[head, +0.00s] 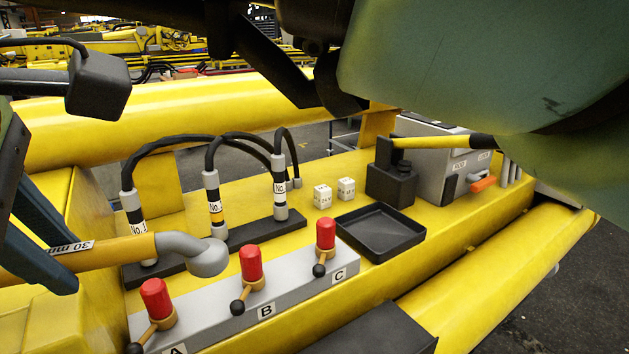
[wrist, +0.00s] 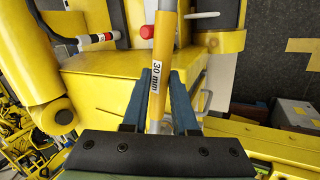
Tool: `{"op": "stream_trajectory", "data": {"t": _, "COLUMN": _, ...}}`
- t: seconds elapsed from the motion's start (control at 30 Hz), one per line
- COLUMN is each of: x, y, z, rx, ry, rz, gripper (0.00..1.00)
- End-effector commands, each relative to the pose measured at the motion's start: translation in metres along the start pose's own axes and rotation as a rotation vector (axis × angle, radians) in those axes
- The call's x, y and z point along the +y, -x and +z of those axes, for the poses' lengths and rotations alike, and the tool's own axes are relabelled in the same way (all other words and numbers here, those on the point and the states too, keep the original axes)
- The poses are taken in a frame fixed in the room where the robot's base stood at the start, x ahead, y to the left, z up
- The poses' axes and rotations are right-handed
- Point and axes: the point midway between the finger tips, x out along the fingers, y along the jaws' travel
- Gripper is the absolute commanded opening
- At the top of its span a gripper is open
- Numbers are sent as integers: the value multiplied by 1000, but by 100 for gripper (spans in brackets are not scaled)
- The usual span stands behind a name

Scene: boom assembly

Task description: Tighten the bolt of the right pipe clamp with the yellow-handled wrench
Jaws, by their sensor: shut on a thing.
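My gripper (wrist: 159,92) is shut on the yellow-handled wrench (wrist: 163,55), which carries a "30 mm" label. In the head view the wrench handle (head: 105,257) comes in from the left edge, and its grey rounded head (head: 207,258) is over the deck near the lever block. The blue gripper fingers (head: 38,240) show there at the left edge, closed around the handle. The wrench head is out of the wrist view. I cannot make out the right pipe clamp or its bolt for certain in either view.
Below the wrench head is a grey block (head: 300,295) with red-capped levers A, B and C. Behind it, labelled hoses (head: 213,190) rise from a black strip. A black tray (head: 381,230), white cubes (head: 322,195) and a black block with a yellow lever (head: 440,142) stand to the right.

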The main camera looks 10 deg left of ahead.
Motion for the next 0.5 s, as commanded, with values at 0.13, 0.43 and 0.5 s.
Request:
{"op": "stream_trajectory", "data": {"t": 0.13, "x": 0, "y": 0, "z": 0, "rx": 1, "ry": 0, "rz": 2, "gripper": 0}}
{"op": "stream_trajectory", "data": {"t": 0.43, "x": -2, "y": -6, "z": 0, "rx": 0, "ry": -1, "rz": 2, "gripper": 0}}
{"op": "stream_trajectory", "data": {"t": 0.5, "x": -3, "y": -7, "z": 0, "rx": 0, "ry": -1, "rz": 2, "gripper": 0}}
